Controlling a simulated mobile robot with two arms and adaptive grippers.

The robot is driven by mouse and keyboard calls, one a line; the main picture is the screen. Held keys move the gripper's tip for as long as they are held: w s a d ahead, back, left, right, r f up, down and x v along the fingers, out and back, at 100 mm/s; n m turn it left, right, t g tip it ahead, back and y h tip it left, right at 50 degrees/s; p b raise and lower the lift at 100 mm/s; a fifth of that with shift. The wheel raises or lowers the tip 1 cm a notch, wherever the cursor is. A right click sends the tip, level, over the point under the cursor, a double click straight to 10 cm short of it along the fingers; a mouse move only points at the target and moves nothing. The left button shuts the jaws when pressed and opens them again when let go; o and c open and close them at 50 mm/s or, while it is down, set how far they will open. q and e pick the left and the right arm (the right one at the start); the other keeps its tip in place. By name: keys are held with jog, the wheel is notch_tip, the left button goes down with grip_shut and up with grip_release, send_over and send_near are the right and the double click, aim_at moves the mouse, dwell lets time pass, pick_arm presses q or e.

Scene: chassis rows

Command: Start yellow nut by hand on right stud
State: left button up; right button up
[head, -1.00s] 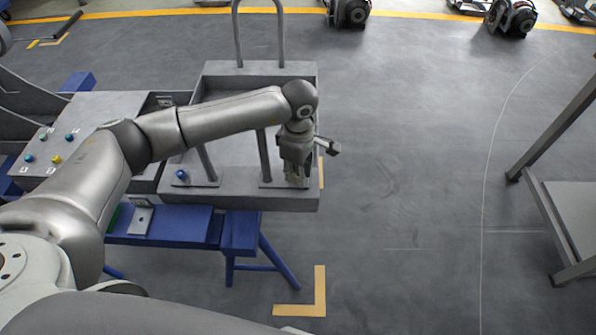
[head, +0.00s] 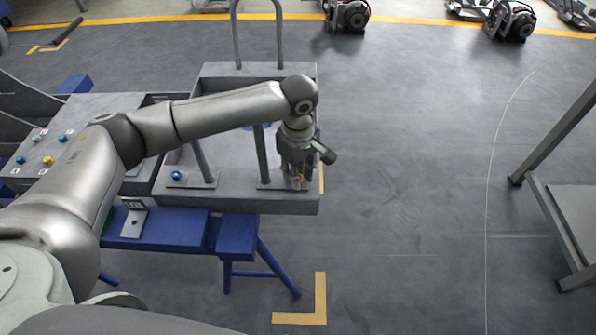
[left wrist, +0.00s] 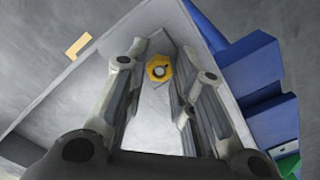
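The yellow nut (left wrist: 159,68) shows in the left wrist view as a hex ring with a pale round stud end in its middle. It lies between the finger ends of my left gripper (head: 299,183). The fingers stand apart, with a gap on the nut's left; the right finger is close to the nut, and I cannot tell if it touches. In the head view this gripper points down over the near right plate of the grey chassis tray (head: 240,201), and a bit of yellow shows at its fingers. How far the nut sits on the stud is unclear.
A blue nut (head: 177,176) sits on the left plate of the tray. Another yellow nut (head: 48,160) and several blue and green ones lie on the grey panel at left. Upright bars rise from the tray. A blue stand (head: 237,237) is below.

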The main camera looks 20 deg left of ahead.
pick_arm(q)
jog(key=shift+o, duration=1.4)
pick_arm(e)
jog(key=shift+d, duration=0.1)
pick_arm(q)
jog(key=shift+r, duration=0.25)
notch_tip(320, 180, up, 8)
jog(key=shift+f, duration=0.25)
pick_arm(e)
jog(key=shift+s+d, duration=0.25)
jog(key=shift+d, duration=0.25)
pick_arm(q)
jog(key=shift+f, duration=0.1)
